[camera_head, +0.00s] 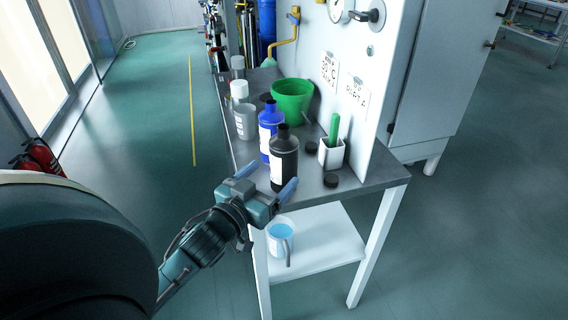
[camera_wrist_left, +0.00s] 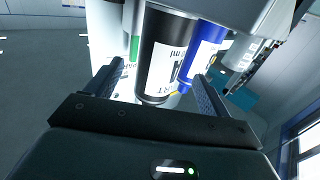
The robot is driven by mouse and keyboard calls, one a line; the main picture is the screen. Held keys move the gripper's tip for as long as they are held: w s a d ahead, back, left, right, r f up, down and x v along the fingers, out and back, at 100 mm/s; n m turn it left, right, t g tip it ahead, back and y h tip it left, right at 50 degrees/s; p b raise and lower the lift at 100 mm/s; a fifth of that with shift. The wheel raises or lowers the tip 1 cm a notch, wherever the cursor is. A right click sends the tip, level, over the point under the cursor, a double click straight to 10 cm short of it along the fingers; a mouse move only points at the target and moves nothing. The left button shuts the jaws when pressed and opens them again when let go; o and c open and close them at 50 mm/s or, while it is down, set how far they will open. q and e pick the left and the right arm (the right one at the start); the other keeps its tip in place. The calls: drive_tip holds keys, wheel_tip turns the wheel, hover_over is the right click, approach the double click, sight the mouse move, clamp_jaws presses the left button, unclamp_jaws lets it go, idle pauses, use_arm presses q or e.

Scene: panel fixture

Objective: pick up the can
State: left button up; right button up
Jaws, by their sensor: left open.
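My left gripper (camera_head: 267,180) is open and empty, in front of the black bottle at the bench's near left edge. In the left wrist view the black bottle (camera_wrist_left: 162,55) appears between the spread fingers, with the blue bottle (camera_wrist_left: 203,52) to its right. My right gripper is not in view.
A green bucket (camera_head: 292,98), a white holder (camera_head: 331,153) with a green handle and dark caps (camera_head: 331,181) share the bench (camera_head: 375,180). A white panel (camera_head: 375,75) rises along its right side. A container with blue contents (camera_head: 281,237) stands on the lower shelf.

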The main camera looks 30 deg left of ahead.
sight(288, 157)
use_arm(q)
drive_tip(key=w, duration=0.7)
drive_tip(key=shift+w+r, duration=0.25)
drive_tip(key=shift+c, duration=0.5)
drive_tip(key=shift+r, duration=0.1)
drive_tip(key=c, duration=1.3)
